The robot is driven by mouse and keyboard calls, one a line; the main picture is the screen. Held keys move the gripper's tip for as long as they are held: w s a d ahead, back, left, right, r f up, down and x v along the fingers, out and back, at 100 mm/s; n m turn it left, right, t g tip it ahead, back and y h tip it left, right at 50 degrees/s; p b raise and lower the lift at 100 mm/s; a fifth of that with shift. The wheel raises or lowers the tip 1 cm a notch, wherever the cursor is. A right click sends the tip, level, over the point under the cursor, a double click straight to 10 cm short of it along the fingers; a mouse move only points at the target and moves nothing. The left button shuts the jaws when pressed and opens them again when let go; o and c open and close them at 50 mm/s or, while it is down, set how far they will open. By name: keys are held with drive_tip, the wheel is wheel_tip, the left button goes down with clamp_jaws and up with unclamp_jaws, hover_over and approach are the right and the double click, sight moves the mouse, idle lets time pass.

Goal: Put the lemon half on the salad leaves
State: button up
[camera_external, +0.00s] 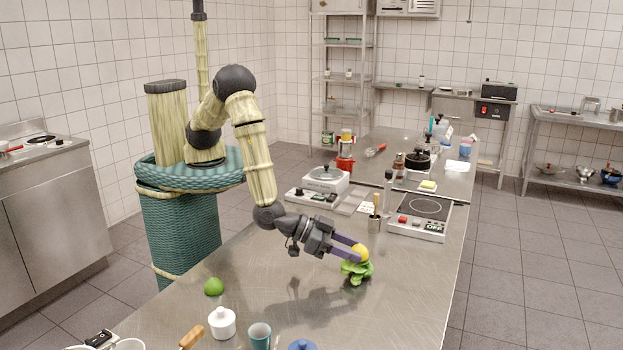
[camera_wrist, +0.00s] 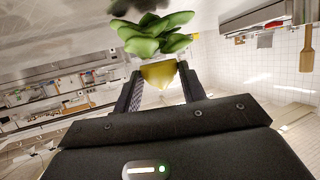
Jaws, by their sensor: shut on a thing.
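The yellow lemon half (camera_external: 361,252) is between the fingertips of my gripper (camera_external: 354,250), which is shut on it. The green salad leaves (camera_external: 357,272) are on the steel table, just below the lemon in the external view. In the wrist view the lemon half (camera_wrist: 159,73) sits between the two dark fingers of my gripper (camera_wrist: 160,78), with the salad leaves (camera_wrist: 155,38) right beyond it. The lemon is at or very close to the leaves; I cannot tell whether they touch.
A green lime-like fruit (camera_external: 214,286), a white lidded pot (camera_external: 222,322) and a teal cup (camera_external: 259,335) stand at the near left of the table (camera_external: 400,310). A hot plate (camera_external: 420,214) and a utensil cup (camera_external: 375,222) stand behind the leaves. The table's near right is clear.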

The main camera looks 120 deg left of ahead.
drive_tip(key=shift+f, duration=0.2)
drive_tip(key=shift+f, duration=0.15)
drive_tip(key=o, duration=1)
drive_tip(key=shift+c, duration=0.2)
drive_tip(key=shift+r, duration=0.2)
drive_tip(key=b+v, duration=0.2)
drive_tip(key=v, duration=1)
